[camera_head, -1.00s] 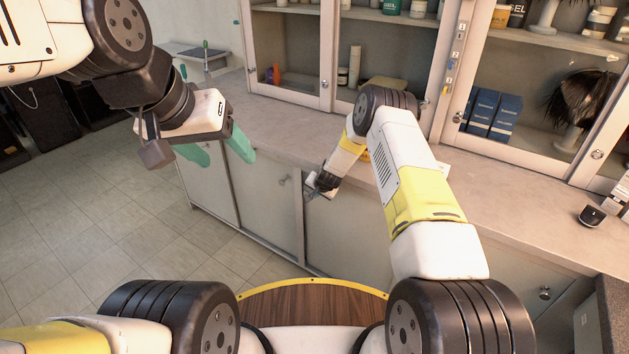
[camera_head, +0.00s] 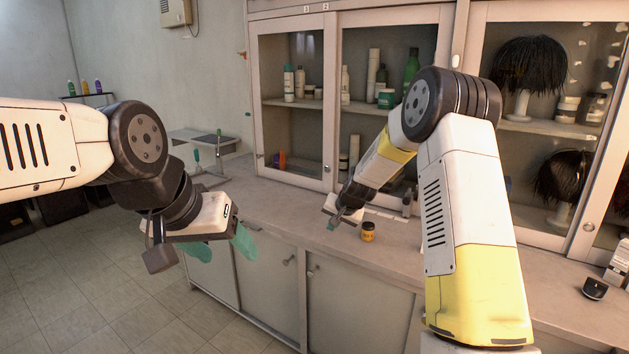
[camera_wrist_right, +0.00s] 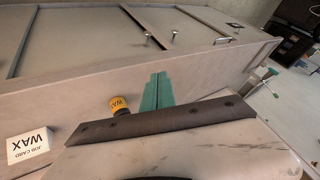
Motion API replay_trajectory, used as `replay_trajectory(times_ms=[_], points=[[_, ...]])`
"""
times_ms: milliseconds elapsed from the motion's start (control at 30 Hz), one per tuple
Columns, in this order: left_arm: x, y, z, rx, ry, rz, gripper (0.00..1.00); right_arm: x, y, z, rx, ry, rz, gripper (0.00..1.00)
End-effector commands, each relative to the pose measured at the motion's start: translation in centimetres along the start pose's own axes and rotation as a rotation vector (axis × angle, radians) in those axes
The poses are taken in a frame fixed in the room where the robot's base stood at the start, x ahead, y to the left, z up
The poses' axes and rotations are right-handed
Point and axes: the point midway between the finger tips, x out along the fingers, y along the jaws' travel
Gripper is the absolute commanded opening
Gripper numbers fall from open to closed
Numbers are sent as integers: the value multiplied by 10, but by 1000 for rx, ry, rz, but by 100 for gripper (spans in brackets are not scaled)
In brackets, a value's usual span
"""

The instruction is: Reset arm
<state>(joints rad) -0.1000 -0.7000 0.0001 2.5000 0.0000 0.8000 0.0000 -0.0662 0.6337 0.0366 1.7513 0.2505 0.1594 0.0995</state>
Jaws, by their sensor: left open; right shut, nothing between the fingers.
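My left gripper (camera_head: 222,247) hangs at the left in the head view, in front of the counter's left end. Its two green fingers are spread apart with nothing between them. My right gripper (camera_head: 332,225) is over the counter near the middle of the head view, to the left of a small yellow jar (camera_head: 368,232). In the right wrist view its green fingers (camera_wrist_right: 158,90) are pressed together and empty. The jar (camera_wrist_right: 119,105), labelled WAX, stands beside the fingers, apart from them.
The counter (camera_head: 480,260) runs along glass-fronted cabinets with bottles and wigs. A white WAX job card (camera_wrist_right: 30,146) lies on it in the right wrist view. A small black object (camera_head: 594,288) is at the right. Tiled floor (camera_head: 110,300) is clear at the left.

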Motion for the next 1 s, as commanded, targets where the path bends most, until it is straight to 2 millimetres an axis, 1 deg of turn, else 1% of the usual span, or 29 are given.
replay_trajectory(times_ms=[33, 67, 100, 167, 200, 267, 300, 367, 400, 467, 500, 567, 600, 667, 700, 800, 900, 1000], points=[[0, 0, 0, 0, 0, 0, 63, -35, -5, -4, -23, 4, -6, 0], [0, 0, 0, 0, 0, 0, 63, -52, -7, -3, -36, 2, -7, 0], [0, 0, 0, 0, 0, 0, 63, -75, -9, -2, -55, -2, -8, 0], [0, 0, 0, 0, 0, 0, 63, -109, -11, 3, -81, -7, -9, 0], [0, 0, 0, 0, 0, 0, 63, -131, -11, 7, -98, -9, -9, 0], [0, 0, 0, 0, 0, 0, 63, -163, -10, 15, -123, -12, -8, 0], [0, 0, 0, 0, 0, 0, 63, -184, -9, 22, -138, -15, -7, 0], [0, 0, 0, 0, 0, 0, 63, -214, -6, 33, -164, -18, -3, 0], [0, 0, 0, 0, 0, 0, 63, -234, -4, 42, -179, -21, -1, 0], [0, 0, 0, 0, 0, 0, 63, -261, 1, 56, -203, -23, 3, 0], [0, 0, 0, 0, 0, 0, 63, -279, 4, 67, -217, -25, 7, 0], [0, 0, 0, 0, 0, 0, 63, -303, 11, 84, -238, -28, 12, 0], [0, 0, 0, 0, 0, 0, 63, -318, 15, 97, -253, -30, 17, 0], [0, 0, 0, 0, 0, 0, 63, -340, 23, 116, -273, -33, 23, 0], [0, 0, 0, 0, 0, 0, 63, -353, 29, 129, -287, -34, 28, 0], [0, 0, 0, 0, 0, 0, 63, -378, 42, 161, -316, -40, 40, 0], [0, 0, 0, 0, 0, 0, 63, -394, 54, 187, -338, -44, 52, 0], [0, 0, 0, 0, 0, 0, 63, -404, 63, 205, -352, -48, 60, 0]])
